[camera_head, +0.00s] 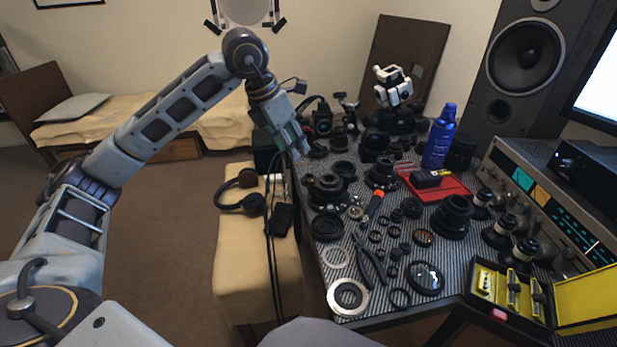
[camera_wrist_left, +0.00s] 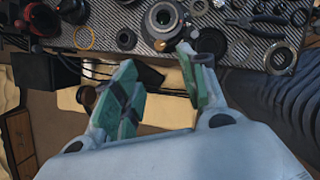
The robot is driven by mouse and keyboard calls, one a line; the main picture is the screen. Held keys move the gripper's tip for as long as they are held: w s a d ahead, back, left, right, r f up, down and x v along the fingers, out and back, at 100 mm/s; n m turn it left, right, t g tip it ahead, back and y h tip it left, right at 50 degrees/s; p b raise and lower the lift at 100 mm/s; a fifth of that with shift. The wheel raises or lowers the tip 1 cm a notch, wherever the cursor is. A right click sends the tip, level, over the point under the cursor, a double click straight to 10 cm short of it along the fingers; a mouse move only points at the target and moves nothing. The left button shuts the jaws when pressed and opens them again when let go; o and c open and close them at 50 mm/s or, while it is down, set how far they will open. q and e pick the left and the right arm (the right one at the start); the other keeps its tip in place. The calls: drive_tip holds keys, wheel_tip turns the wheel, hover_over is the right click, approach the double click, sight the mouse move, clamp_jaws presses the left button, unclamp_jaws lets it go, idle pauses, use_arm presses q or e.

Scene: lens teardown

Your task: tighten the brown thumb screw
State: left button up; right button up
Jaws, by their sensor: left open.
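I cannot make out a brown thumb screw for certain among the many small dark parts. My left gripper (camera_head: 297,150) hangs at the left edge of the striped work mat (camera_head: 318,262), above the gap beside the bench. In the left wrist view its two green-padded fingers (camera_wrist_left: 160,72) stand apart with nothing between them. A lens body with a pale ring (camera_wrist_left: 165,18) lies on the mat just beyond the fingertips, apart from them. My right gripper is not in view.
Black lens parts, pliers (camera_head: 370,262), a red tray (camera_head: 450,188), a blue spray can (camera_head: 439,140) and a yellow case (camera_head: 585,300) crowd the mat. Black cables hang near my left gripper. A beige bench (camera_head: 235,262) holds headphones (camera_head: 250,203).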

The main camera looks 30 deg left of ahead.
sight(310, 180)
use_arm(q)
drive_tip(key=b+x, duration=0.3)
drive_tip(key=x, duration=0.8)
drive_tip(key=shift+d+f, duration=0.1)
drive_tip(key=shift+f, duration=0.15)
drive_tip(key=shift+w+d+f, duration=0.1)
drive_tip(key=shift+w+f, duration=0.2)
drive_tip(key=shift+f, duration=0.3)
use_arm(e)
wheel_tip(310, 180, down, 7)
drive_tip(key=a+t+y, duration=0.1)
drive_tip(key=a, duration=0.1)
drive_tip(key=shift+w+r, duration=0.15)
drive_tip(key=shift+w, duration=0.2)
use_arm(q)
drive_tip(key=shift+c, duration=0.2)
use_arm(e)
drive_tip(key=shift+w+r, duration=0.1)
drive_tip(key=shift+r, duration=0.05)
use_arm(q)
clamp_jaws()
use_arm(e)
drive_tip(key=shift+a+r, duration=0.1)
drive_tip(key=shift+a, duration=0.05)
